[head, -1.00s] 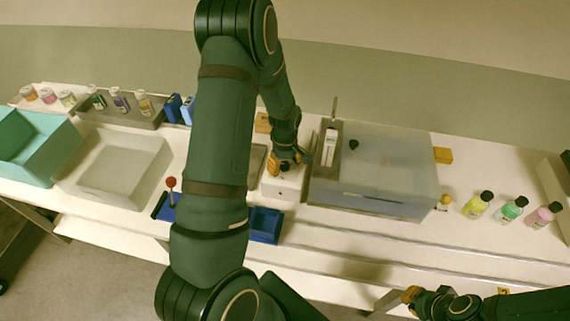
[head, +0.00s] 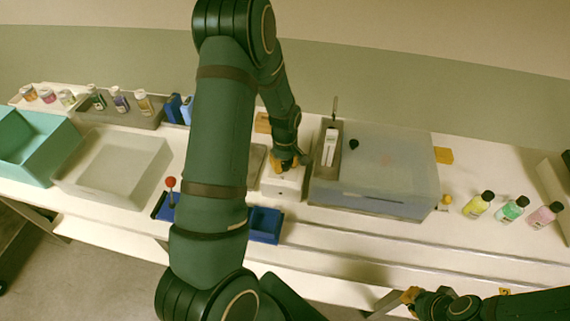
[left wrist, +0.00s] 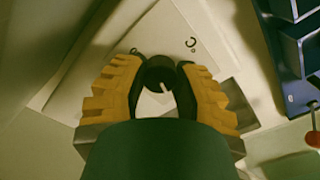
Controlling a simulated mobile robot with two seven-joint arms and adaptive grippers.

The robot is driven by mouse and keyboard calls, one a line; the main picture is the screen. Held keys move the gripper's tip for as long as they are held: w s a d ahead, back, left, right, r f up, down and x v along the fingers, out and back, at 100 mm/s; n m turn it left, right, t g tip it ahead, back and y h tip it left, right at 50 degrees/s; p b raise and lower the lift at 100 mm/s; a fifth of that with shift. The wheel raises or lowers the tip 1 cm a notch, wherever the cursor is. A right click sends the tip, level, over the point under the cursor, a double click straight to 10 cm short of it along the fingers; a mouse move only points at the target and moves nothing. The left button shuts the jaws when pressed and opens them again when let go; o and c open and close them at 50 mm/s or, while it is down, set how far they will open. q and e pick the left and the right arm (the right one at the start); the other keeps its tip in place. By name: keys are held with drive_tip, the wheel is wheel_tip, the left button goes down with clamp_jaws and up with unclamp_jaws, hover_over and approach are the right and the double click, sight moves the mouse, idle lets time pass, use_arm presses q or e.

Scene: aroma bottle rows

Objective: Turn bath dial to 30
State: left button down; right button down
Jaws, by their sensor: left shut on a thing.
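The bath dial (left wrist: 160,76) is a small dark knob with a pale mark on a white box (head: 284,184). In the left wrist view, my left gripper (left wrist: 160,88) has its yellow fingers with dark pads on either side of the dial, shut on it. In the head view, my left gripper (head: 286,164) is over the back of the white box and hides the dial. The printed scale around the dial is too small to read, so the setting cannot be told. My right gripper (head: 409,296) is low at the table's front edge, away from the box.
A translucent covered bath (head: 385,185) with a grey upright unit stands just right of the box. A blue tray (head: 265,224) and a red-knobbed lever (head: 171,183) are to the left. Several bottles stand at both sides. A pale basin (head: 120,175) is further left.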

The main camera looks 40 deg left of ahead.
sight(285, 164)
use_arm(q)
drive_tip(key=m+b, duration=0.1)
drive_tip(key=m, duration=0.2)
drive_tip(key=shift+m+b, duration=0.35)
drive_tip(key=shift+m, duration=1.35)
drive_tip(key=c, duration=0.6)
unclamp_jaws()
wheel_tip(285, 164, up, 12)
drive_tip(key=shift+s, duration=0.1)
